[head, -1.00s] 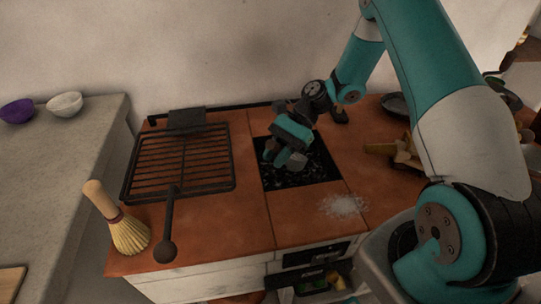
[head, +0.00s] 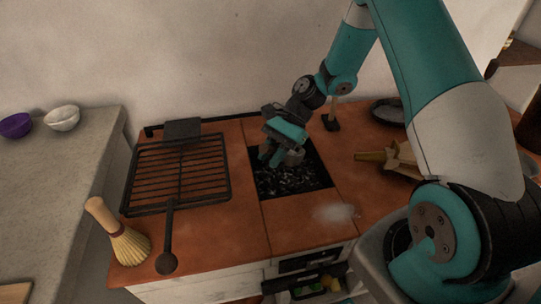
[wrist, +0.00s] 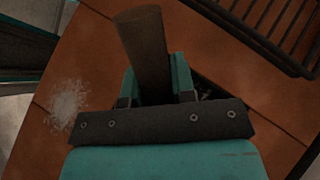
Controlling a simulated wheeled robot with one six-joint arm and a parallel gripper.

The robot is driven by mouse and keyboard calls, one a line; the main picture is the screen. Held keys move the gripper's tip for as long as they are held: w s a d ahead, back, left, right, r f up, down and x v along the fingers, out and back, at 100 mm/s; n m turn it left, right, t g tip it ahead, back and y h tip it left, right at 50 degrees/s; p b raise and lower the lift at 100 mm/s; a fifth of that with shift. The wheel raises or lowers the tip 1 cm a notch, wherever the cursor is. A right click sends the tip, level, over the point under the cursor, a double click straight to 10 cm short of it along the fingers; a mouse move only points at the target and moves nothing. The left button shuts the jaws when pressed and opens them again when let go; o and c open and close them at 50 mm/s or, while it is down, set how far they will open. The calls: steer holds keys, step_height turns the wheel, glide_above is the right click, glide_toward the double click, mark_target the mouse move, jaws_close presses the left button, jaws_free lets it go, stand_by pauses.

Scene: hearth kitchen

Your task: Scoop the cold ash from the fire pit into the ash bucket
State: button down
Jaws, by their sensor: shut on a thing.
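My gripper (head: 283,152) is low over the fire pit (head: 300,190), a dark square opening with black and grey bits in it. In the wrist view my gripper (wrist: 155,95) is shut on a brown round wooden handle (wrist: 143,45), which points up in that picture. The far end of this tool is hidden behind the gripper, so I cannot tell whether it touches the ash. A pale ash patch (head: 335,213) lies on the tiles in front of the pit, and also shows in the wrist view (wrist: 67,103). I cannot make out the ash bucket.
A black grill grate (head: 178,172) and a whisk brush (head: 122,236) are left of the pit. Wood pieces (head: 392,158) and a dark pan (head: 388,111) are to the right. A small upright wooden-handled thing (head: 332,112) stands behind.

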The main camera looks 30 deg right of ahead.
steer(key=shift+r+t+h+p, duration=0.5)
steer(key=shift+r+h+p, duration=0.5)
steer(key=shift+r+p, duration=0.8)
step_height(320, 180, up, 8)
steer(key=h+p, duration=0.1)
steer(key=p, duration=0.2)
steer(key=t+h+p, duration=0.1)
steer(key=p, duration=0.2)
steer(key=shift+r+h, duration=0.2)
steer(key=shift+h, duration=0.1)
steer(key=shift+f, duration=0.1)
